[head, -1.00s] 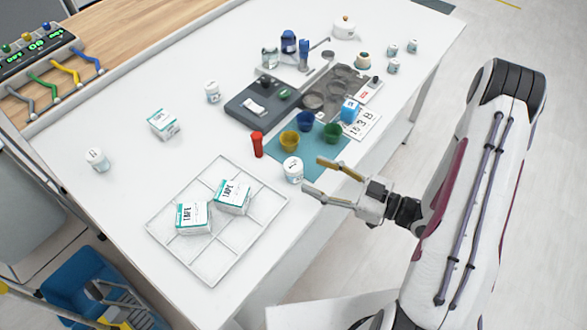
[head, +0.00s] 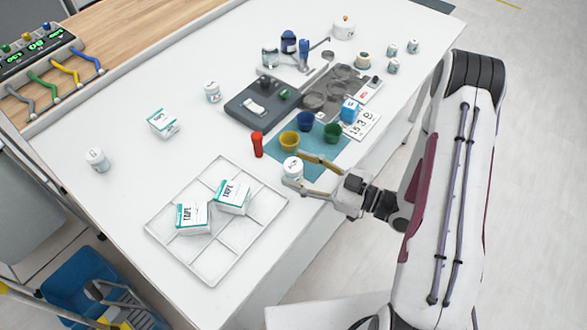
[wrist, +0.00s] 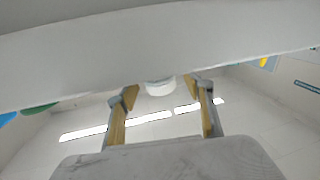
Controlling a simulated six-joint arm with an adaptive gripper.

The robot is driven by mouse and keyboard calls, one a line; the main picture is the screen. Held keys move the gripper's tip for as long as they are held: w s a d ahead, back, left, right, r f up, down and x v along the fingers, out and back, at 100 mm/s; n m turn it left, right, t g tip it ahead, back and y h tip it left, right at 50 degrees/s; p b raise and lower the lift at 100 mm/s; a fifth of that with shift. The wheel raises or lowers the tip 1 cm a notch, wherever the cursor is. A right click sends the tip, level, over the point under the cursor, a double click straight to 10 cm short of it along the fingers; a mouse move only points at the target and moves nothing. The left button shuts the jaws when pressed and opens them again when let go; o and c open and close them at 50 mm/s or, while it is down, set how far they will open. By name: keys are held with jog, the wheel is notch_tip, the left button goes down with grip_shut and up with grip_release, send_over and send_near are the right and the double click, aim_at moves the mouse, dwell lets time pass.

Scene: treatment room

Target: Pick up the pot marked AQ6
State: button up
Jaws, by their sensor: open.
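A white pot (head: 292,168) with a dark mark on its lid stands upright at the corner of the blue mat, near the tray. The mark is too small to read, so I cannot tell whether it is AQ6. My gripper (head: 296,169) is open, with one finger on either side of this pot. In the wrist view a white rounded thing (wrist: 160,86), apparently the pot, shows between the fingers of my gripper (wrist: 165,93). Similar white pots stand at the far left (head: 97,160), in the upper middle (head: 212,92) and at the back right (head: 392,66); their marks are unreadable.
A white divided tray (head: 160,222) with two tape boxes (head: 233,196) lies left of my gripper. A red cylinder (head: 257,144) and yellow (head: 289,141), blue (head: 305,121) and green (head: 332,132) cups stand close by. The table's left part has free room.

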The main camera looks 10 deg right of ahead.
aim_at(301, 167)
dwell(0.3)
jog(key=c, duration=1.2)
jog(key=shift+r, duration=0.2)
jog(key=shift+r, duration=4.8)
